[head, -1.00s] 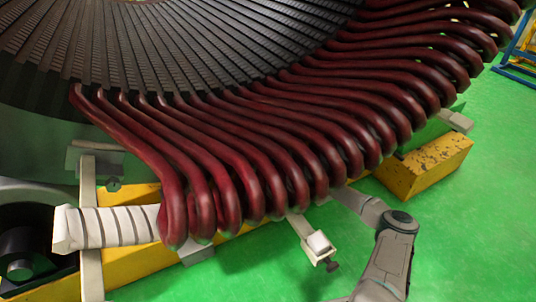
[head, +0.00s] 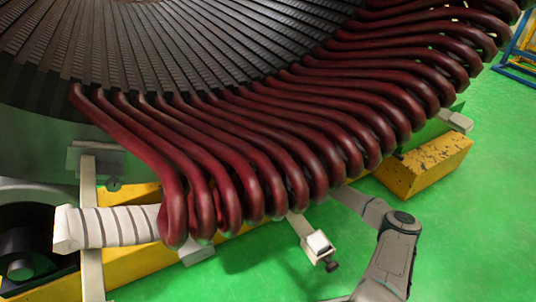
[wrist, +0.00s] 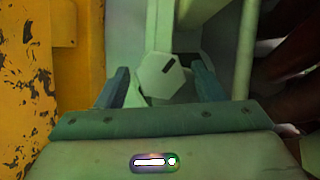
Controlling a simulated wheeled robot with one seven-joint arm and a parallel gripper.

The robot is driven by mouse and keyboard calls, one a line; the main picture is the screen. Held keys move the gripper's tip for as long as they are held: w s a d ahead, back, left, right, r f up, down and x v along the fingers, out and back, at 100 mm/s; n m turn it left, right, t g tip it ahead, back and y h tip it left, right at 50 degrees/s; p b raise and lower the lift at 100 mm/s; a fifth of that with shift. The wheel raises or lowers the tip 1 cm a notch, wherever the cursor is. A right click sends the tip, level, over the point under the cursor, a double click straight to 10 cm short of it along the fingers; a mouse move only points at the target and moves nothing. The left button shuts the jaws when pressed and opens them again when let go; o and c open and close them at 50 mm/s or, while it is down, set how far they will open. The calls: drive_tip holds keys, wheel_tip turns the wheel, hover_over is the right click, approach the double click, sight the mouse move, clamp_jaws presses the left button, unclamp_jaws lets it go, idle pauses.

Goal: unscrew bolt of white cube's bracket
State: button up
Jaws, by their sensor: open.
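A white cube (head: 319,243) sits on a pale bracket (head: 302,226) below the red coils in the head view. A dark bolt (head: 331,265) sticks out at the bracket's lower end. I cannot tell whether this is the bolt by the white cube. My gripper is hidden behind the coils in the head view.
Red coils (head: 290,150) hang close above my arm. A worn yellow beam (wrist: 30,90) stands left of my gripper in the wrist view. A yellow block (head: 425,168) sits at right in the head view. Green floor (head: 470,240) is open at lower right.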

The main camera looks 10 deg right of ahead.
drive_tip(key=p+v, duration=0.4)
drive_tip(key=v, duration=0.9)
drive_tip(key=shift+r, duration=0.1)
